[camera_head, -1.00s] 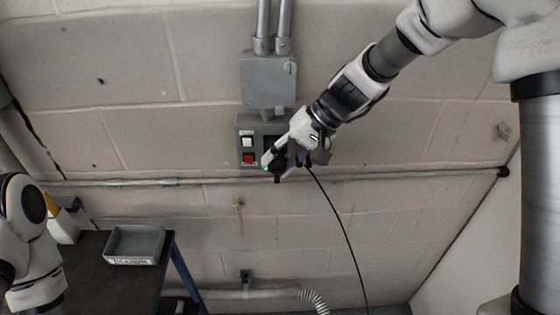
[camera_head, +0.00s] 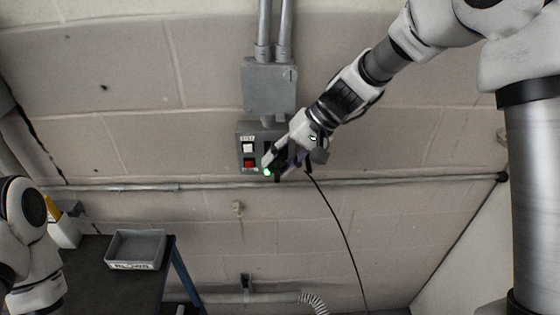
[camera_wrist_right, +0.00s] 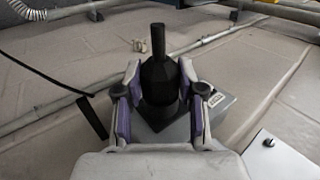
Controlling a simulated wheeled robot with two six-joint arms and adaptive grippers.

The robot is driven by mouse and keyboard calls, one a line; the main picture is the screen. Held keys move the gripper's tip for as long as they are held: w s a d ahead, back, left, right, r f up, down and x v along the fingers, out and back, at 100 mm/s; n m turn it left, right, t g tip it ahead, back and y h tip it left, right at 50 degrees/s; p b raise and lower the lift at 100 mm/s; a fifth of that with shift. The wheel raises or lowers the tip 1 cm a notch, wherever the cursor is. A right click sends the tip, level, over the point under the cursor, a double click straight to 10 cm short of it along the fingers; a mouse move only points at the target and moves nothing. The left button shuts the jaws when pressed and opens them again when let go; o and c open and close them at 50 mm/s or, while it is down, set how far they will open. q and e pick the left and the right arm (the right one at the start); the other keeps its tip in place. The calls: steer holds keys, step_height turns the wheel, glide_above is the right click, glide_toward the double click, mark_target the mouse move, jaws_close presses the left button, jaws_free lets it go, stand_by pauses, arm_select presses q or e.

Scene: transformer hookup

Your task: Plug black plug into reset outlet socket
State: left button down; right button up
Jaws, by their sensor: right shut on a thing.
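A black plug (camera_wrist_right: 158,82) sits between the two purple-padded fingers of my right gripper (camera_wrist_right: 160,100) in the right wrist view. That gripper is shut on it. In the head view my right gripper (camera_head: 283,160) is at the lower right of the grey outlet box (camera_head: 243,128) on the wall, covering part of its front. The box has a white switch (camera_head: 248,147) and a red switch (camera_head: 250,163). The socket is mostly hidden behind the gripper, and I cannot tell whether the plug is in it. My left gripper is out of view.
A grey junction box (camera_head: 270,88) with conduits is above the outlet box. A horizontal pipe (camera_head: 400,178) runs along the wall below. A grey tray (camera_head: 136,250) stands on a dark table (camera_head: 85,280) at lower left. A black cable (camera_head: 345,235) hangs from near my right gripper.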

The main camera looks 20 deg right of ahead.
mark_target(279, 179)
steer(key=o, duration=1.2)
steer(key=shift+w+d, duration=0.1)
steer(key=shift+w, duration=0.05)
steer(key=shift+o, duration=0.2)
steer(key=shift+s+a+f+b, duration=0.1)
steer(key=shift+s+a+b, duration=0.05)
steer(key=shift+s+b, duration=0.25)
steer(key=shift+s+a+f+b, duration=0.15)
steer(key=shift+s+b, duration=0.15)
steer(key=shift+s, duration=0.2)
steer(key=s, duration=0.1)
steer(key=s+b, duration=0.1)
steer(key=s+a, duration=0.1)
steer(key=shift+r, duration=0.3)
steer(key=shift+d, duration=0.1)
